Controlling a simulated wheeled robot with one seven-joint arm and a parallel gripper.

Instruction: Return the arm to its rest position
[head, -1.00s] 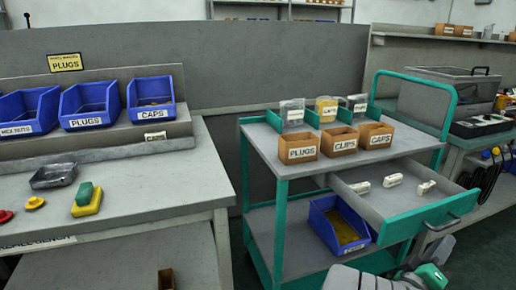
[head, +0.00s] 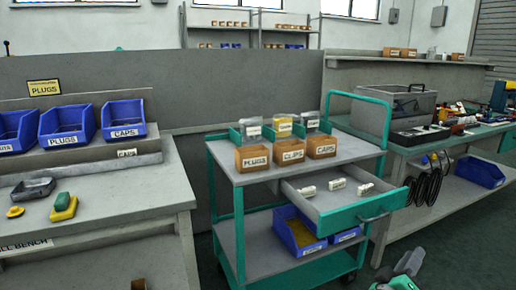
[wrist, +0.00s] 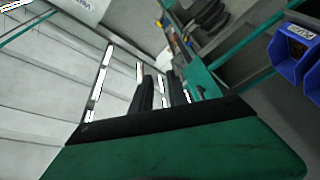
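My arm shows only as a grey and green part (head: 402,272) at the bottom right edge of the head view, low in front of the cart. In the wrist view my gripper (wrist: 160,88) has two dark fingers with a narrow gap between them and nothing visible in it. The gripper's green and black body fills the bottom of that view. The fingers touch nothing that I can see.
A green-framed cart (head: 262,177) stands ahead with its drawer (head: 345,212) pulled open, holding several white pieces. A bench (head: 110,212) is at left, another bench (head: 440,140) at right. Blue bins (wrist: 292,50) show in the wrist view. Grey floor lies around the arm.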

